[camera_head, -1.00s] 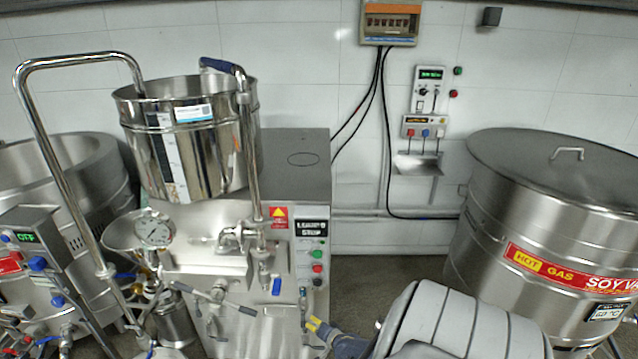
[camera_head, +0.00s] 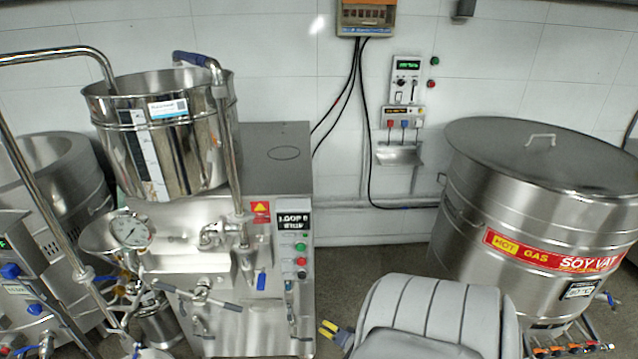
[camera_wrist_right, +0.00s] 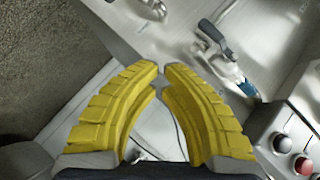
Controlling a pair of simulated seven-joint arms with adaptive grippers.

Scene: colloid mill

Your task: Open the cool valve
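Which valve is the cool valve cannot be read. A blue-handled valve (camera_head: 261,281) hangs on the mill's front face, its handle pointing down. A bent grey-handled valve with a blue part (camera_wrist_right: 218,38) shows in the right wrist view, at upper right, beyond my fingers. My right gripper (camera_head: 329,330) has yellow fingers and is at the bottom centre, to the right of the mill's lower front. In the right wrist view, its fingertips (camera_wrist_right: 161,70) are almost together with a thin gap, holding nothing and apart from the valve. My left gripper is out of view.
The steel mill (camera_head: 277,170) carries a hopper (camera_head: 150,140) and a button panel (camera_head: 301,258). A hot gas soy vat (camera_head: 540,215) stands at right. Bent pipes (camera_head: 30,165) rise at left. Open floor (camera_head: 370,262) lies between mill and vat.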

